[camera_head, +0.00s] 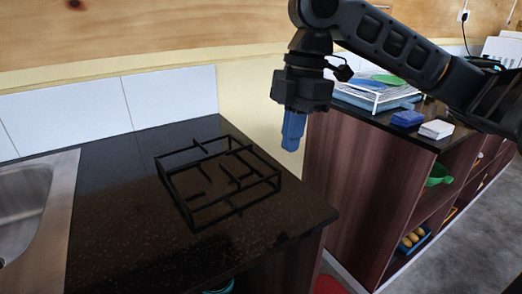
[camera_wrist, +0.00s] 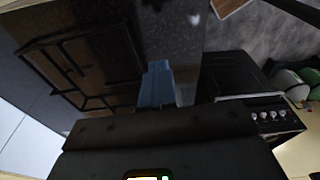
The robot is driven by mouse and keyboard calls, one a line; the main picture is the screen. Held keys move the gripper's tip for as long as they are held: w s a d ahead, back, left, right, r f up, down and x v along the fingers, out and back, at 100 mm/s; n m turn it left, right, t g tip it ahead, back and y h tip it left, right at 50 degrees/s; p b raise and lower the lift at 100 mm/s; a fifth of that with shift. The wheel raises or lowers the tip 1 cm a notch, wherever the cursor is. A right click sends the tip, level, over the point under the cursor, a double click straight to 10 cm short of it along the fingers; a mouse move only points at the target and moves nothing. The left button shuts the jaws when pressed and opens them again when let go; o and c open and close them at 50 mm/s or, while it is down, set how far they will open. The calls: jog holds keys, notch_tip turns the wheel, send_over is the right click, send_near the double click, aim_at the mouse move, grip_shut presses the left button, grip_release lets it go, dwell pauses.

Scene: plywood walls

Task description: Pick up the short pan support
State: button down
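The pan support (camera_head: 191,216) is a black open frame of thin bars. It lies on the dark speckled counter, left of and below my gripper in the head view. In the wrist view the black frame (camera_wrist: 70,62) is at the upper left, dim against the dark counter. My gripper (camera_head: 293,132) hangs in the air near the counter's right end, apart from the support. Its blue fingers (camera_wrist: 157,84) look pressed together with nothing between them.
A steel sink (camera_head: 45,215) is at the left of the counter (camera_head: 125,245). A tiled wall stands behind. To the right, a wooden shelf unit (camera_head: 345,190) holds a white dish rack (camera_head: 375,98), a blue block and a white block. A stove with knobs (camera_wrist: 270,115) shows in the wrist view.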

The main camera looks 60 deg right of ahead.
jog(key=shift+s+d+r, duration=0.25)
jog(key=shift+s+r, duration=0.05)
jog(key=shift+s, duration=0.15)
jog(key=shift+s+d+r, duration=0.2)
jog(key=shift+s+r, duration=0.1)
jog(key=shift+s, duration=0.15)
jog(key=c, duration=1.8)
grip_release()
jog(key=shift+c, duration=0.2)
jog(key=o, duration=1.5)
jog(key=shift+c, duration=0.2)
jog(key=shift+r, duration=0.1)
